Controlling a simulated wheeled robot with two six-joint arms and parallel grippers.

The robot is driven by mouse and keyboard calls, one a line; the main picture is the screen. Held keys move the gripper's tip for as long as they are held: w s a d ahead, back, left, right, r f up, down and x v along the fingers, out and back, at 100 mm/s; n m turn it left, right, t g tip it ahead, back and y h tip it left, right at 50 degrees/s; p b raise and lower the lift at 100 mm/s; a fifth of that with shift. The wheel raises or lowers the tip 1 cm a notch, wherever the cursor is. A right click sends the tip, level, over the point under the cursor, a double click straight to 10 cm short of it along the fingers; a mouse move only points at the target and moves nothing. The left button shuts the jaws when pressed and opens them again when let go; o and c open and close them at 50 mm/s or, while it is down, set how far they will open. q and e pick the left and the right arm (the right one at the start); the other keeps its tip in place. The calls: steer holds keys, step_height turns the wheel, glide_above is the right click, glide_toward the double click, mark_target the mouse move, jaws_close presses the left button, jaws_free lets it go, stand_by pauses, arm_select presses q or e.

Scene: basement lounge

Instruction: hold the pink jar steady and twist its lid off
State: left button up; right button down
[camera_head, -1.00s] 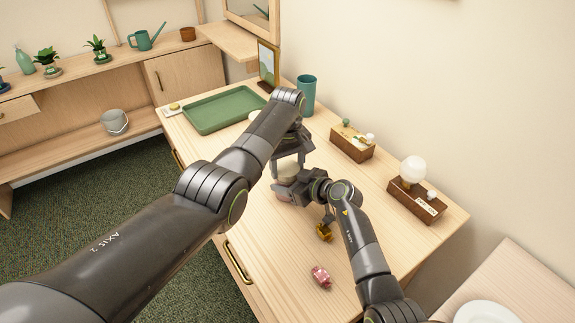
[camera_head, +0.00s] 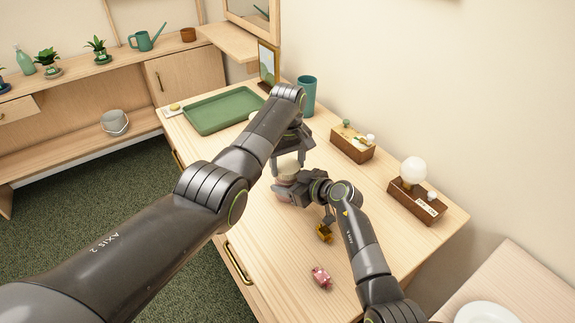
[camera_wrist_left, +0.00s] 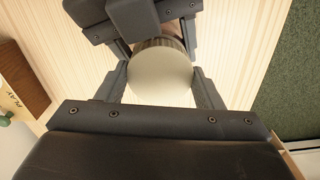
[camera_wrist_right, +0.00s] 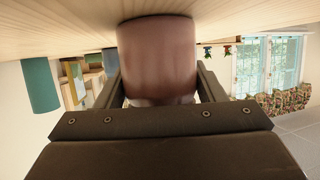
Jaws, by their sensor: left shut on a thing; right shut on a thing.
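The pink jar stands upright on the wooden desk (camera_head: 268,235). Its dusky pink body fills the upper middle of the right wrist view (camera_wrist_right: 158,62), with my right gripper (camera_wrist_right: 160,88) shut around its sides. The round cream lid (camera_wrist_left: 160,78) is on top of the jar in the left wrist view, between the fingers of my left gripper (camera_wrist_left: 160,70), which comes from above and is shut on the lid's rim. In the head view the lid (camera_head: 288,168) shows between the two grippers, and most of the jar's body is hidden. I cannot tell whether the lid is loose.
A small pink patterned object (camera_head: 321,277) and a gold-brown object (camera_head: 324,233) lie near my right arm. A green tray (camera_head: 215,112), teal cup (camera_head: 307,95), wooden box (camera_head: 352,143) and lamp with a wooden base (camera_head: 413,205) stand farther back. The desk's front is mostly clear.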

mark_target(288, 166)
arm_select(q)
steer(key=shift+r, duration=0.6)
steer(key=shift+r, duration=0.1)
steer(key=shift+r, duration=1.9)
arm_select(e)
steer(key=shift+c, duration=1.3)
jaws_free()
